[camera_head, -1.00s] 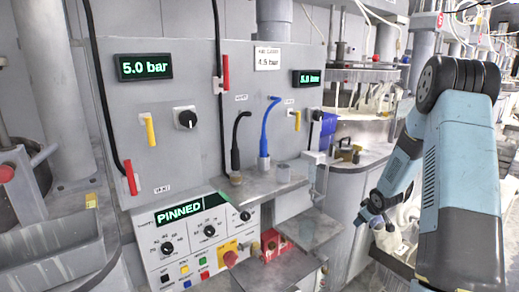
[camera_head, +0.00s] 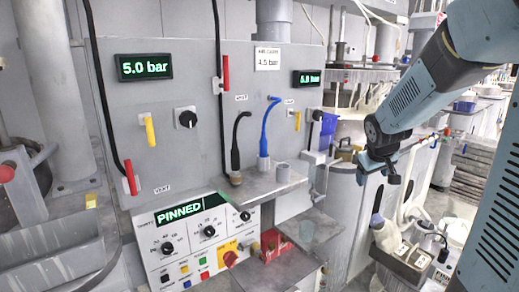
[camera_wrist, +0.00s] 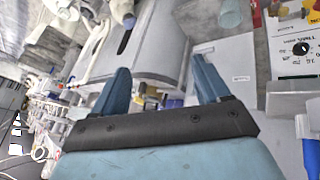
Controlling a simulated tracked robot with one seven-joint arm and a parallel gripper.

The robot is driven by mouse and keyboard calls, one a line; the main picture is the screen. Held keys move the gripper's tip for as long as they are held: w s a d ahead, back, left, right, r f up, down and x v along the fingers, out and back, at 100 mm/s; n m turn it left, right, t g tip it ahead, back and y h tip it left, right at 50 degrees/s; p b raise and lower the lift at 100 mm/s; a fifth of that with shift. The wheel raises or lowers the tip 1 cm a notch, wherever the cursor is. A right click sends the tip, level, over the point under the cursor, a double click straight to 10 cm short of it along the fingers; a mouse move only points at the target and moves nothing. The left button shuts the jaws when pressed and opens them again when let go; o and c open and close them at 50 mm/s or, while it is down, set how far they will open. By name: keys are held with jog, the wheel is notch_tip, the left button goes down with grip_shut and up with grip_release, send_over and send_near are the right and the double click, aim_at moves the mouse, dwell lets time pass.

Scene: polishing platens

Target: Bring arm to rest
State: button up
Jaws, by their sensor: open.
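My arm (camera_head: 425,85) is bent across the right side of the head view. My gripper (camera_head: 378,172) hangs at its end, right of the grey control panel (camera_head: 165,75) and in front of the round machine base. In the wrist view my gripper (camera_wrist: 160,68) has its two blue fingers spread wide, with nothing held between them. No contact with anything is visible.
The panel carries a "PINNED" display (camera_head: 180,211), knobs and a red button (camera_head: 230,258). A crate with bottles (camera_head: 405,262) stands at the lower right, below my gripper.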

jog(key=s+a+r, duration=0.2)
jog(key=s+a, duration=0.1)
jog(key=s, duration=0.5)
jog(key=s+a+r+m+y, duration=0.1)
jog(key=s+a+r, duration=0.2)
jog(key=s, duration=0.6)
jog(key=s+a+r+m+y, duration=0.1)
jog(key=s+a, duration=0.3)
jog(key=s, duration=0.4)
jog(key=shift+s+r+g, duration=0.3)
jog(key=shift+r, duration=0.45)
jog(key=shift+s, duration=0.1)
